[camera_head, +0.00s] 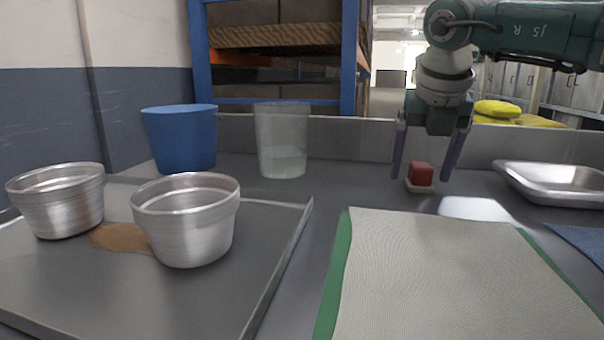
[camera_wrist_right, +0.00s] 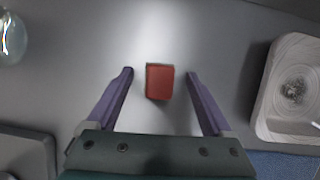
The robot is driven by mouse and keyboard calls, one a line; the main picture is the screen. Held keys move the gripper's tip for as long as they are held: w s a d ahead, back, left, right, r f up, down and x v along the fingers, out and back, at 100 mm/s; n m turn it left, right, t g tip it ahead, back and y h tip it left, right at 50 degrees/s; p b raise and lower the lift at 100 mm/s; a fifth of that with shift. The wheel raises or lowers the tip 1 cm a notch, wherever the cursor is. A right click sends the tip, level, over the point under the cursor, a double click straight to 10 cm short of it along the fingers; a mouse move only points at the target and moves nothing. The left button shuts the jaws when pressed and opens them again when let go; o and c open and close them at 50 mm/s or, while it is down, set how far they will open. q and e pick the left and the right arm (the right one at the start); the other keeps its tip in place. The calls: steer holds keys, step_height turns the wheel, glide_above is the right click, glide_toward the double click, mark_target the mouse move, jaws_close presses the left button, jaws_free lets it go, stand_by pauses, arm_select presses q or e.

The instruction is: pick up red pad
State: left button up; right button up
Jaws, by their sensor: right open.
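The red pad (camera_head: 421,174) is a small red block with a pale base, on the grey table beyond the mat. It also shows in the right wrist view (camera_wrist_right: 160,82), where it lies between and slightly beyond the fingertips. My right gripper (camera_head: 427,175) points down over the pad with its two purple fingers apart, one on each side. In the wrist view the right gripper (camera_wrist_right: 159,72) is open, with a gap between each finger and the pad. My left gripper is in neither view.
A metal tray (camera_head: 290,235) with two metal pots stands at left. A blue bucket (camera_head: 180,140) and a clear container (camera_head: 282,140) stand behind. A pale mat with a green edge (camera_head: 440,280) lies in front. A shallow metal pan (camera_head: 520,180) sits to the right.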

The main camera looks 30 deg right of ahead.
steer(key=shift+f, duration=0.3)
jaws_close()
stand_by(0.5)
